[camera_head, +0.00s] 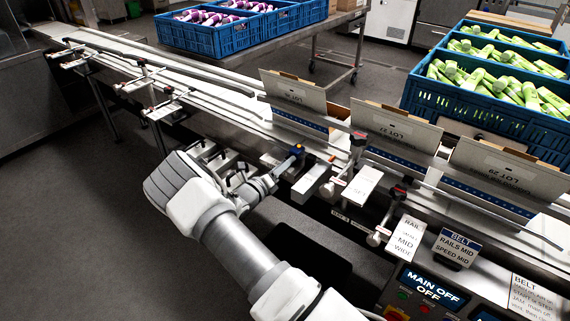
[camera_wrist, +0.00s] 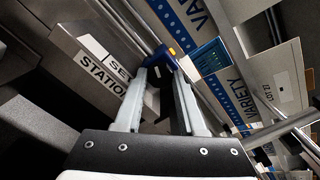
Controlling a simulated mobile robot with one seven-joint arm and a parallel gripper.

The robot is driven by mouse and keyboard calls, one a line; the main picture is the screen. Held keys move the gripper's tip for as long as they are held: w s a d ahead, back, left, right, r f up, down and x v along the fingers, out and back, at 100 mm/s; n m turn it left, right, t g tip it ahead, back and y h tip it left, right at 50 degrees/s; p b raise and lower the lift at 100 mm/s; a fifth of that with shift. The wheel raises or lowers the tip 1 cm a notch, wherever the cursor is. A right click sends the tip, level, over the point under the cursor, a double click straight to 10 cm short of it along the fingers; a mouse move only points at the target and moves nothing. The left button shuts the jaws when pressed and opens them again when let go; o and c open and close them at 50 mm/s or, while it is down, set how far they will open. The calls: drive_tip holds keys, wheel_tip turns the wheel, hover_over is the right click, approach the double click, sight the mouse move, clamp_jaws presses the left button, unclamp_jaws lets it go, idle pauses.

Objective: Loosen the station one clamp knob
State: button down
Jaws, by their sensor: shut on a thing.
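A blue clamp knob with a small orange-yellow mark (camera_head: 297,150) sits at the near edge of the conveyor. It also shows in the wrist view (camera_wrist: 164,57), between and just beyond my fingertips. My gripper (camera_head: 284,167) reaches it from the lower left and is shut on it, with a finger on either side in the wrist view (camera_wrist: 161,77). Part of the knob is hidden by the fingers. A label reading "SET" and "STATION" (camera_wrist: 104,66) is on the metal plate to the left; its number cannot be read.
Black clamp knobs (camera_head: 357,139) stand along the rail to the right. Open cartons (camera_head: 293,92) stand on the conveyor behind. A control panel (camera_head: 430,285) and sign cards (camera_head: 457,247) are at the lower right. Blue crates (camera_head: 500,112) stand behind.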

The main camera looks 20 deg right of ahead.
drive_tip(key=c, duration=0.5)
unclamp_jaws()
